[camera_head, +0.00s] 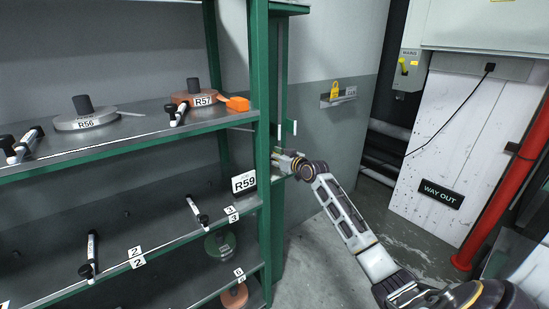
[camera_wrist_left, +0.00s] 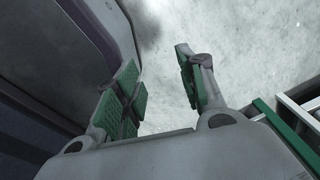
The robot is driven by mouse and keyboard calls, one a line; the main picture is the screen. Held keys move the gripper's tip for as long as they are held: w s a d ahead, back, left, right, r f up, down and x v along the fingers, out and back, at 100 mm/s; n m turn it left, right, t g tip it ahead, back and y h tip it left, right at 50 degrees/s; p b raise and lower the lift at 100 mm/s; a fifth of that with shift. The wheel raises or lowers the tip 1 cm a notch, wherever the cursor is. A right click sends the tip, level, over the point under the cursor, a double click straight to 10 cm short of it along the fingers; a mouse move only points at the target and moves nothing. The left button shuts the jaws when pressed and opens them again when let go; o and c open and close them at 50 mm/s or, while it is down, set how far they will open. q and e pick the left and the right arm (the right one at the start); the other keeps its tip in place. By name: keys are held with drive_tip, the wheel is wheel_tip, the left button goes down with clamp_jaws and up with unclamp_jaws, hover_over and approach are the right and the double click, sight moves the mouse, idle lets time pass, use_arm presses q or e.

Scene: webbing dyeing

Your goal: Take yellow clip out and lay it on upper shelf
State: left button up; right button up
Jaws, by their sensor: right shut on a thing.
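My right gripper (camera_head: 284,160) is at the outer green post of the shelf rack, beside a narrow green frame with pale handle-like bars (camera_head: 295,128). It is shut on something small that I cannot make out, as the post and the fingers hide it. I cannot pick out a yellow clip for certain. An orange block-like piece (camera_head: 237,103) lies at the right end of the upper shelf (camera_head: 150,133), by the R57 disc. My left gripper (camera_wrist_left: 160,90) shows only in the left wrist view. Its green-padded fingers are apart, with nothing between them.
The upper shelf holds weighted discs R56 (camera_head: 85,119) and R57 (camera_head: 197,96) and black-and-white handles. A lower shelf bears an R59 tag (camera_head: 244,181). A yellow padlock (camera_head: 333,104) hangs on a wall bracket. A red pipe (camera_head: 505,180) stands at right. The floor between is clear.

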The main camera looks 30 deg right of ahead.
drive_tip(key=shift+r, duration=0.6)
drive_tip(key=shift+r+p, duration=0.45)
drive_tip(key=shift+p, duration=0.1)
drive_tip(key=shift+d+r+p, duration=0.1)
drive_tip(key=shift+r+p, duration=0.35)
drive_tip(key=shift+r, duration=0.4)
drive_tip(key=shift+r+p, duration=0.4)
drive_tip(key=shift+r, duration=0.35)
drive_tip(key=shift+r+p, duration=0.35)
drive_tip(key=shift+r, duration=0.3)
drive_tip(key=shift+d+r+p, duration=0.1)
drive_tip(key=shift+r+p, duration=0.45)
drive_tip(key=shift+r, duration=0.8)
drive_tip(key=shift+r+p, duration=2.1)
drive_tip(key=shift+r, duration=1.25)
use_arm(q)
drive_tip(key=s+d+r, duration=0.2)
drive_tip(key=d+r, duration=0.3)
drive_tip(key=r, duration=0.4)
drive_tip(key=shift+s+d+h, duration=0.15)
drive_tip(key=shift+d+h, duration=0.05)
drive_tip(key=shift+h, duration=0.1)
use_arm(e)
drive_tip(key=s, duration=1.1)
drive_tip(key=shift+d, duration=0.4)
